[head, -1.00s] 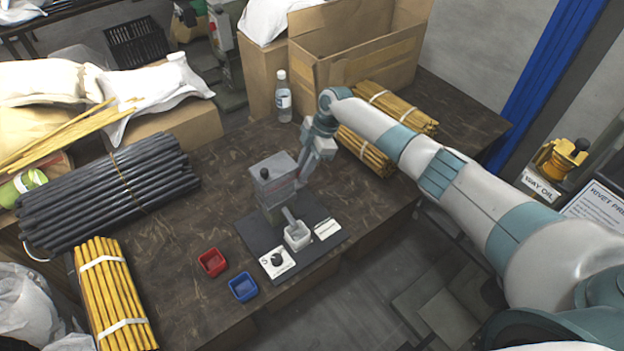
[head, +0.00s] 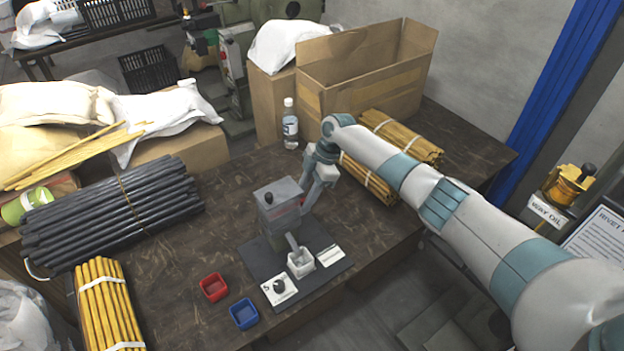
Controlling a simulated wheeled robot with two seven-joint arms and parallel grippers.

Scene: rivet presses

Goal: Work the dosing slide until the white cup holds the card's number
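The dosing device (head: 279,212) is a grey box with a black knob on top, standing on a dark base plate (head: 326,272). A chute slopes from its front to the white cup (head: 301,264), whose contents I cannot make out. A white card (head: 279,289) with a small mark and a black round piece lies in front of the cup. Another white card (head: 330,256) lies right of the cup. My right gripper (head: 308,200) is at the device's right rear side, pointing down, near a small red part. Its fingertips are partly hidden. My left gripper is not in view.
A red bin (head: 214,287) and a blue bin (head: 243,314) stand left of the plate. A water bottle (head: 290,125) and a cardboard box (head: 365,75) stand behind. Bundles of yellow sticks (head: 108,305) and black rods (head: 110,210) lie left. Bare table lies between them and the device.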

